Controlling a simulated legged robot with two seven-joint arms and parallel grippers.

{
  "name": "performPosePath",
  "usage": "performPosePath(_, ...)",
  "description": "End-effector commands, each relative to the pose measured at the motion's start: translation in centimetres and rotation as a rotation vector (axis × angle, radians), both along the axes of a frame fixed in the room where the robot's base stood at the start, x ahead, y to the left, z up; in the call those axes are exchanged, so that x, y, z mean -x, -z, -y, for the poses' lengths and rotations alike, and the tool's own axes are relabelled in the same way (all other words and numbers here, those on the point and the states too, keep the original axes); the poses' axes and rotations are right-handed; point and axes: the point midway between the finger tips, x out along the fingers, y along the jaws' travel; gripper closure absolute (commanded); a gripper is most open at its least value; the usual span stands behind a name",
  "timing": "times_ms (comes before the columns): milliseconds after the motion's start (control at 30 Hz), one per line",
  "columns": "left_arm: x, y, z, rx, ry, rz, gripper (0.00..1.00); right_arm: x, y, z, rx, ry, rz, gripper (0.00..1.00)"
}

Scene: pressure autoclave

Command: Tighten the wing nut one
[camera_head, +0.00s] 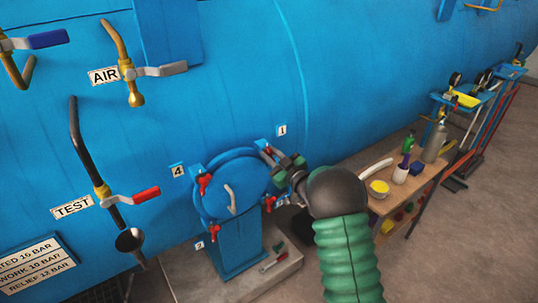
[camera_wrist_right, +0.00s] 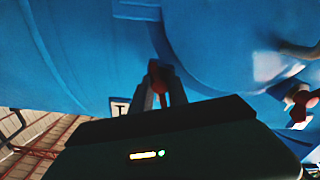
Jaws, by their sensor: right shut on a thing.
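The round blue hatch (camera_head: 232,190) on the tank carries several red wing nuts around its rim. Wing nut one (camera_head: 267,143) is at the upper right of the hatch, beside the label 1 (camera_head: 281,130). My right gripper (camera_head: 271,153) reaches it from the lower right and is shut on it. In the right wrist view the red nut (camera_wrist_right: 155,70) shows between the two grey fingers (camera_wrist_right: 158,88); most of the nut is hidden. My left gripper is not in view.
Another red wing nut (camera_head: 205,180) sits by label 4 (camera_head: 178,171) on the hatch's left. Valves with handles (camera_head: 160,71) are on the tank at left.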

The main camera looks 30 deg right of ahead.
Motion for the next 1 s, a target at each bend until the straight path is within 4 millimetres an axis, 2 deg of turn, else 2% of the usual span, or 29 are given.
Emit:
performPosePath(33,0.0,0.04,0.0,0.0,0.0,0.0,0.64,0.22,0.81,0.07,-0.04,0.003,-0.018,1.0)
performPosePath(400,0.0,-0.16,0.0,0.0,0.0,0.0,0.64,0.19,0.89,-0.01,-0.273,0.003,-0.028,1.0)
performPosePath(1000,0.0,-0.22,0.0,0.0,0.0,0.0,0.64,0.14,0.96,-0.11,-0.347,0.002,-0.031,1.0)
